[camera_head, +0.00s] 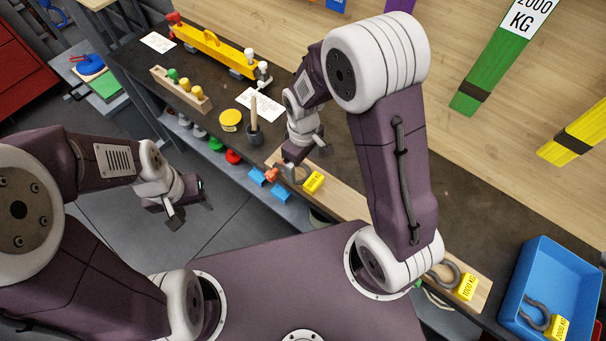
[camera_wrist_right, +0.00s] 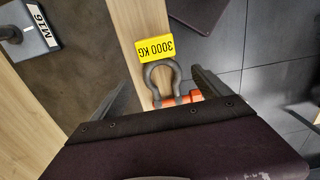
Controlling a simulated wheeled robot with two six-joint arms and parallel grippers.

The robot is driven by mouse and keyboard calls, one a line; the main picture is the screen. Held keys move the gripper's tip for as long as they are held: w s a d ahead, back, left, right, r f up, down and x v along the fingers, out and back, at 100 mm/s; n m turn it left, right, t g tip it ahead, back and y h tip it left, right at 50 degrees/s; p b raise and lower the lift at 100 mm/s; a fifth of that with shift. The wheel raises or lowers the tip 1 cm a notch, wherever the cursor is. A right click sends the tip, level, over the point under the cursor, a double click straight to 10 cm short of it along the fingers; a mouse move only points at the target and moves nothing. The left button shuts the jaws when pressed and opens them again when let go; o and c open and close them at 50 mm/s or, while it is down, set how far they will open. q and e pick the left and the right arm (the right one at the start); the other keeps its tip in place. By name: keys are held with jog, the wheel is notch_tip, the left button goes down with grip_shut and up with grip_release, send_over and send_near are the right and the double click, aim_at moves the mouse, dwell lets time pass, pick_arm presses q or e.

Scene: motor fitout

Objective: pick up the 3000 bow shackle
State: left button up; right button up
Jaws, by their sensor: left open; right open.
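The 3000 kg bow shackle (camera_wrist_right: 149,76) is a grey bow with an orange pin (camera_wrist_right: 182,100) and a yellow 3000 KG tag (camera_wrist_right: 155,50). It rests on a light wooden board, and its yellow tag also shows in the head view (camera_head: 313,182). My right gripper (camera_wrist_right: 161,80) is open above the shackle, one finger on each side of it in the wrist view. Its lower edge hides part of the pin end. In the head view my right gripper (camera_head: 292,155) is just above the shackle. My left gripper (camera_head: 180,208) is open and empty over the floor.
On the right, a 1000 kg shackle (camera_head: 448,272) lies on the board, and a blue bin (camera_head: 568,255) holds another shackle (camera_head: 537,314).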

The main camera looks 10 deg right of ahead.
aim_at(304, 173)
jog(key=shift+w+f, duration=0.2)
jog(key=f, duration=0.2)
jog(key=s+f, duration=0.1)
jog(key=f, duration=0.1)
jog(key=shift+d, duration=0.1)
jog(key=shift+f, duration=0.25)
jog(key=shift+w+f, duration=0.15)
jog(key=shift+w, duration=0.05)
jog(key=shift+s, duration=0.1)
jog(key=c, duration=1.8)
grip_shut()
notch_tip(304, 173, up, 4)
jog(key=shift+r, duration=0.25)
jog(key=s+d+r, duration=0.6)
jog(key=s+d, duration=0.1)
jog(key=d, duration=0.2)
jog(key=shift+r, duration=0.35)
